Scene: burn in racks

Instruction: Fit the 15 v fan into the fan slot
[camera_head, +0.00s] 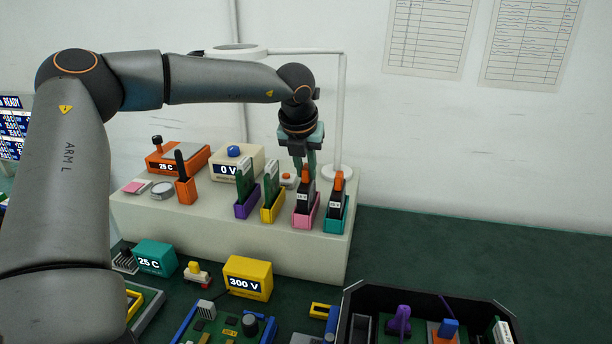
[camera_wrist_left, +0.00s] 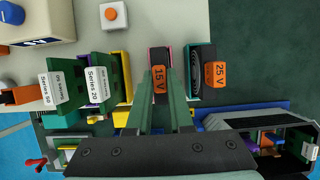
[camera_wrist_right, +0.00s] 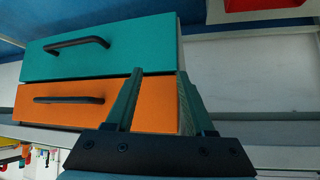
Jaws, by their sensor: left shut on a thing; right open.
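The 15 V fan (camera_head: 305,195) is dark with an orange top and stands upright in a pink holder (camera_head: 306,221) on the pale raised shelf. My left gripper (camera_head: 304,165) reaches down from above and is shut on its top. In the left wrist view the orange 15 V label (camera_wrist_left: 158,79) shows between the fingertips. A similar 25 V fan (camera_wrist_left: 202,75) stands beside it in a teal holder (camera_head: 335,221). My right gripper (camera_wrist_right: 160,85) is open and empty, facing a teal drawer and an orange drawer. I cannot make out which place is the fan slot.
Green cards stand in a purple holder (camera_head: 247,210) and a yellow holder (camera_head: 272,212) left of the fan. Circuit boards (camera_head: 225,325) and a black bin (camera_head: 350,300) with parts lie in front of the shelf. A lamp (camera_head: 342,110) stands behind. The green table at right is clear.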

